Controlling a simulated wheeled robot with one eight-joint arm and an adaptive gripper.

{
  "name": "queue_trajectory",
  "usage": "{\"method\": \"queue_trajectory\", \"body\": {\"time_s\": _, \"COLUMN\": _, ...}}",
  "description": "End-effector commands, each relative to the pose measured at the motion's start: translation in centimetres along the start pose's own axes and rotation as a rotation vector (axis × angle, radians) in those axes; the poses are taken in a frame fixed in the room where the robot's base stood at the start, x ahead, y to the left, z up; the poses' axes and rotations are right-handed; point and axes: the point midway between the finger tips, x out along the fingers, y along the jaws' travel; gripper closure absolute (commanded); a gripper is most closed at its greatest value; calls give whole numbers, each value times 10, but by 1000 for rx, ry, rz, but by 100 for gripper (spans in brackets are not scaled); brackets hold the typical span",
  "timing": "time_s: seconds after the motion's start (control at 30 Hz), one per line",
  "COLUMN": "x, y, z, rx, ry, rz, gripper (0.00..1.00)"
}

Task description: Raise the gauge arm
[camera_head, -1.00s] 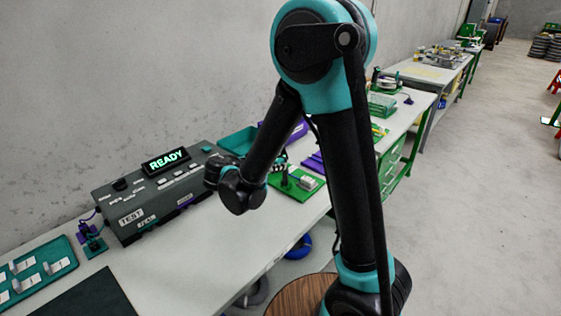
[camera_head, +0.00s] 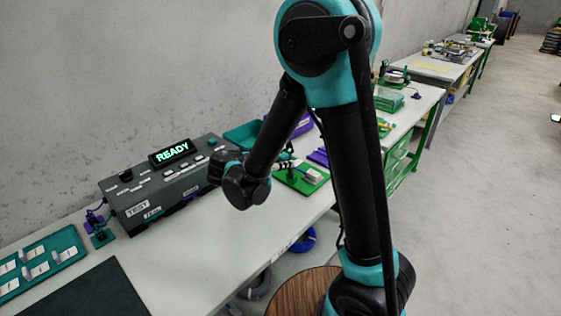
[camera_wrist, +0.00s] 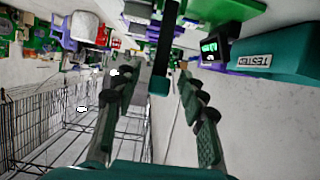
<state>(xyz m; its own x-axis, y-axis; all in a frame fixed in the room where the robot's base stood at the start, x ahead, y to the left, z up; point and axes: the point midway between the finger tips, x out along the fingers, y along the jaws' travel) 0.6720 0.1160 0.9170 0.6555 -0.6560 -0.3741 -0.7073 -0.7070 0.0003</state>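A green plate (camera_head: 301,178) with a small device on it lies on the bench, partly behind my forearm in the head view. It may be the gauge; I cannot make out its arm there. In the wrist view a dark bar with a teal end (camera_wrist: 160,82) shows between and beyond the fingers; I cannot tell whether this is the gauge arm. My gripper (camera_wrist: 157,82) is open, its two dark fingers apart with nothing seen held between them. Its fingers are not clear in the head view.
A grey test box (camera_head: 165,185) with a lit READY display (camera_head: 172,152) stands against the wall. A teal tray (camera_head: 42,262) and a dark mat (camera_head: 95,292) lie at the near left. A wire rack (camera_wrist: 60,120) shows in the wrist view.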

Motion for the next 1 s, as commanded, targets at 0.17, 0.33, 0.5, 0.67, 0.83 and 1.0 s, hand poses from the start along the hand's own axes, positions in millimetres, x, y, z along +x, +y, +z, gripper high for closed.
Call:
{"method": "queue_trajectory", "body": {"time_s": 0.17, "x": 0, "y": 0, "z": -1, "rx": 0, "ry": 1, "rz": 0, "gripper": 59}}
{"method": "queue_trajectory", "body": {"time_s": 0.33, "x": -12, "y": -1, "z": 0, "rx": -2, "ry": 2, "rz": -2, "gripper": 59}}
{"method": "queue_trajectory", "body": {"time_s": 0.5, "x": -42, "y": -1, "z": 0, "rx": -2, "ry": 2, "rz": -5, "gripper": 59}}
{"method": "queue_trajectory", "body": {"time_s": 0.67, "x": -76, "y": -1, "z": 0, "rx": -2, "ry": 1, "rz": -5, "gripper": 59}}
{"method": "queue_trajectory", "body": {"time_s": 0.83, "x": -103, "y": -1, "z": 0, "rx": -2, "ry": 1, "rz": -4, "gripper": 59}}
{"method": "queue_trajectory", "body": {"time_s": 1.0, "x": -118, "y": 0, "z": 0, "rx": 0, "ry": 1, "rz": -2, "gripper": 59}}
